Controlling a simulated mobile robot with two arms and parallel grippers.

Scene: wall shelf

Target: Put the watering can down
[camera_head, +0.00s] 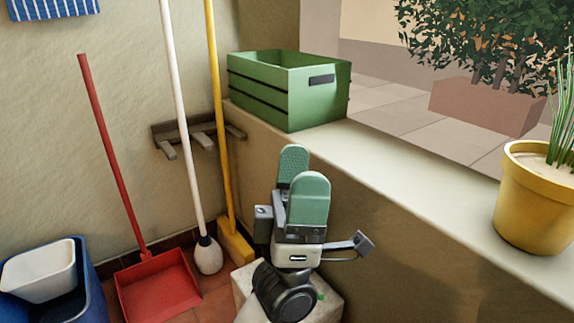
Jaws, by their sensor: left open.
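I see no watering can in the head view. My left gripper (301,180) is in the middle of the picture, with its two green finger pads pointing up. It is open, and I see nothing between the pads. It shows in front of the low wall, below the pale ledge (400,170). My right gripper is out of view.
A green crate (310,103) stands on the ledge at its far end, and a yellow pot (535,205) with a plant at the right. The ledge between them is bare. A red dustpan (158,290), long-handled tools and a blue bin (92,298) stand at lower left.

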